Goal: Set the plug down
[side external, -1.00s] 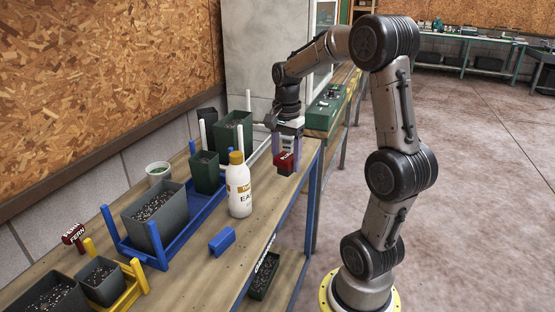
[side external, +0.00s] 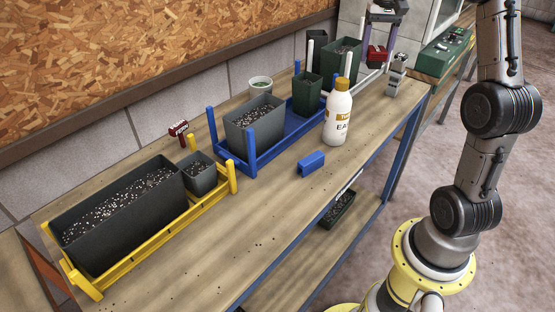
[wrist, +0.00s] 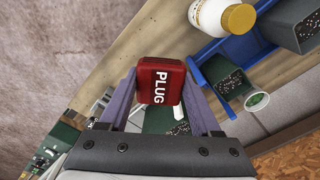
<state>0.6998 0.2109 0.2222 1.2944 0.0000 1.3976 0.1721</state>
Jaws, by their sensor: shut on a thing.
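The plug (wrist: 168,76) is a dark red block with white letters reading PLUG. In the wrist view it sits between the two purple-grey fingers of my gripper (wrist: 160,92), which is shut on it. In the side external view the plug (side external: 376,55) shows at the far end of the bench, under my gripper (side external: 384,42), which is partly cut off by the top edge. The plug appears to be held above the bench top; the gap below it is hard to judge.
A white bottle with a yellow cap (side external: 339,112) stands before a blue tray (side external: 285,135) of pots. A grey object (side external: 396,74) is close to the plug. A blue block (side external: 311,162), yellow tray (side external: 215,205) and red label block (side external: 178,129) are nearer. The front bench strip is mostly clear.

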